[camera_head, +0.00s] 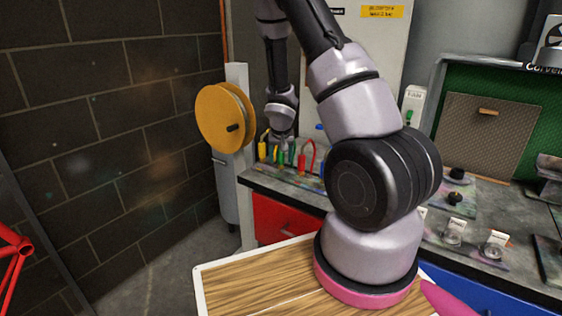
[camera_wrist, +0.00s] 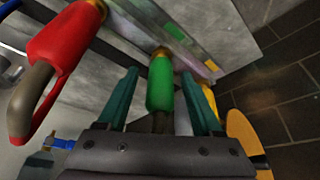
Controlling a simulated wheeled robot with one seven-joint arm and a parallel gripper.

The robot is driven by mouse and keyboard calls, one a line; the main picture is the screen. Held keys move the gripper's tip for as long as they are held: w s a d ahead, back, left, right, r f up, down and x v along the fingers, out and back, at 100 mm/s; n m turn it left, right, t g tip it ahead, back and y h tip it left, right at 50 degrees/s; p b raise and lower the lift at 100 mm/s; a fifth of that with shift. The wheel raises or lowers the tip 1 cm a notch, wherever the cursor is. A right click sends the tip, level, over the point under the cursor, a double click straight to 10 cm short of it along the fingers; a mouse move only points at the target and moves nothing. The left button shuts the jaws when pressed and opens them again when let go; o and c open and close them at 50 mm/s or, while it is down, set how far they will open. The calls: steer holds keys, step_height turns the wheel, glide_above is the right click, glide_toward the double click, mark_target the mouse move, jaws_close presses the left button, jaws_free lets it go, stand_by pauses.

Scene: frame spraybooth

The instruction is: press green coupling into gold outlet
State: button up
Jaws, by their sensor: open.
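In the wrist view the green coupling (camera_wrist: 160,82) stands between the two teal fingers of my gripper (camera_wrist: 159,72). The fingers are open, with a visible gap on each side of it. The gold outlet (camera_wrist: 160,52) shows at the coupling's far end, against the metal rail. The two look in line and meeting, but I cannot tell how deep the coupling sits. A dark hose or stem runs from its near end towards my gripper's palm. In the head view my gripper (camera_head: 284,143) is small, at the back bench among the couplings, and its fingers are hard to make out.
A red coupling (camera_wrist: 68,45) with a bent hose is left of my gripper in the wrist view, and a yellow one (camera_wrist: 209,98) is close on the right. The orange reel (camera_head: 225,118) stands beside the bench (camera_head: 262,184). A brick wall (camera_head: 110,120) is at left.

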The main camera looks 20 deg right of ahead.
steer(key=shift+w+d+f, duration=0.1)
steer(key=shift+w+f, duration=0.05)
steer(key=shift+f, duration=0.15)
steer(key=shift+c, duration=0.4)
jaws_close()
steer(key=shift+r, duration=0.2)
